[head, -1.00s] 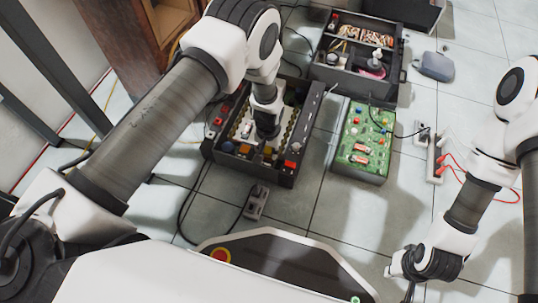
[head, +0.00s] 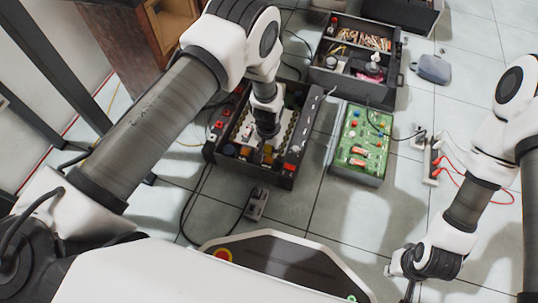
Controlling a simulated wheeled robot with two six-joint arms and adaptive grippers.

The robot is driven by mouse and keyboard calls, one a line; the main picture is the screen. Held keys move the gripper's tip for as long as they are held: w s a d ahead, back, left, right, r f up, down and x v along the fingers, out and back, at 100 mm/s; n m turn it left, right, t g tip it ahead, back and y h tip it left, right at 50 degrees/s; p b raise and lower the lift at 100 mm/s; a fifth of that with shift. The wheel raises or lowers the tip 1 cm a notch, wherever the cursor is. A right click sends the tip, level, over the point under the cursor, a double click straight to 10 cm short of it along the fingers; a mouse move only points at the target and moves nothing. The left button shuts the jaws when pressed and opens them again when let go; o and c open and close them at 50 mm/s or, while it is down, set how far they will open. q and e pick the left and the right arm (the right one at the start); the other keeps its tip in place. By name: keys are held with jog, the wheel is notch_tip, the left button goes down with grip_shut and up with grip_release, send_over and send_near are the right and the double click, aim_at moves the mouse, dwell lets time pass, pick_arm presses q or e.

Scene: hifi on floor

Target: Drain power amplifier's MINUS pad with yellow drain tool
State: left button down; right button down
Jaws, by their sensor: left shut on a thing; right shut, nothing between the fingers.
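The power amplifier (head: 287,178) is an open black box on the floor, with its circuit board and parts exposed. My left gripper (head: 266,132) points straight down into it, over the middle of the board. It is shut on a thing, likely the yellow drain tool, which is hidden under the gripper. The MINUS pad cannot be made out, and I cannot tell whether the tool touches anything. My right gripper (head: 407,292) hangs low at the bottom right, shut and empty, well away from the amplifier.
A green circuit board unit (head: 360,142) stands right of the amplifier. A black box with compartments (head: 352,88) stands behind. A power strip (head: 432,161) with red leads, a small switch box (head: 256,204) and a grey-blue pouch (head: 434,69) lie on the tiles. Cables cross the floor.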

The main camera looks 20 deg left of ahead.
pick_arm(q)
jog(key=shift+r+p, duration=2.15)
jog(key=shift+r, duration=0.45)
jog(key=shift+f, duration=0.1)
